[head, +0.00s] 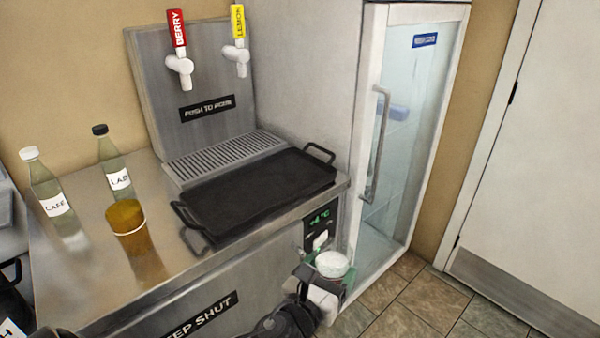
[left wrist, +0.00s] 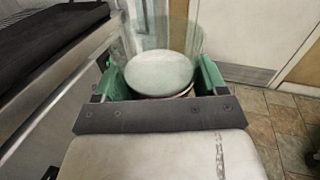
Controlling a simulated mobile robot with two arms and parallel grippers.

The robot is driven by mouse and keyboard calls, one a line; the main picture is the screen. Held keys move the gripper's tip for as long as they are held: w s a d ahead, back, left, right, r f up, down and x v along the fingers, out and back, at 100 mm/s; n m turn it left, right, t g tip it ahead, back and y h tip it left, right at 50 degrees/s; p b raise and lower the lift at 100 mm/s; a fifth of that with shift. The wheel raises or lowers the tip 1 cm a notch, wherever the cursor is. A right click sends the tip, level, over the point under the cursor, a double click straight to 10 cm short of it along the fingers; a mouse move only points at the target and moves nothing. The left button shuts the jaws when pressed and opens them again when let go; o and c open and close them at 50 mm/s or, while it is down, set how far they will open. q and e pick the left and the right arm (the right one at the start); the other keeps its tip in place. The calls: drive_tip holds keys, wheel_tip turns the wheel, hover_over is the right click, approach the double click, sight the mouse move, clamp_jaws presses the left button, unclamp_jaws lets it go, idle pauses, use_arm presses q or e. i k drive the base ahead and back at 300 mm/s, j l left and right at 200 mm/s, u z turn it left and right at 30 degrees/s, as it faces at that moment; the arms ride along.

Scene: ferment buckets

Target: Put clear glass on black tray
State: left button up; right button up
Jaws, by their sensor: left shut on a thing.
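The clear glass (left wrist: 162,70) is between the green-padded fingers of my left gripper (left wrist: 160,82) in the left wrist view. In the head view the glass (head: 332,264) shows as a pale round shape in my left gripper (head: 328,274), in front of the counter's right front corner. My left gripper is shut on the glass. The black tray (head: 255,192) lies on the steel counter, up and left of the gripper, and its visible surface is empty. A dark part of it shows at the upper left of the left wrist view (left wrist: 50,30). My right gripper is not in view.
An amber cup (head: 129,230) stands on the counter left of the tray, with the CAFE bottle (head: 52,198) and LAB bottle (head: 115,165) behind it. The dispenser (head: 200,90) with two taps stands behind the tray. A glass-door fridge (head: 400,130) stands right of the counter.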

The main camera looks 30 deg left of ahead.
sight(248, 189)
drive_tip(key=i+l+u, duration=0.15)
drive_tip(key=u, duration=0.3)
drive_tip(key=i+l+u, duration=0.2)
drive_tip(key=u, duration=0.2)
drive_tip(key=i+l+u, duration=0.1)
drive_tip(key=l+u, duration=0.35)
drive_tip(key=j, duration=0.1)
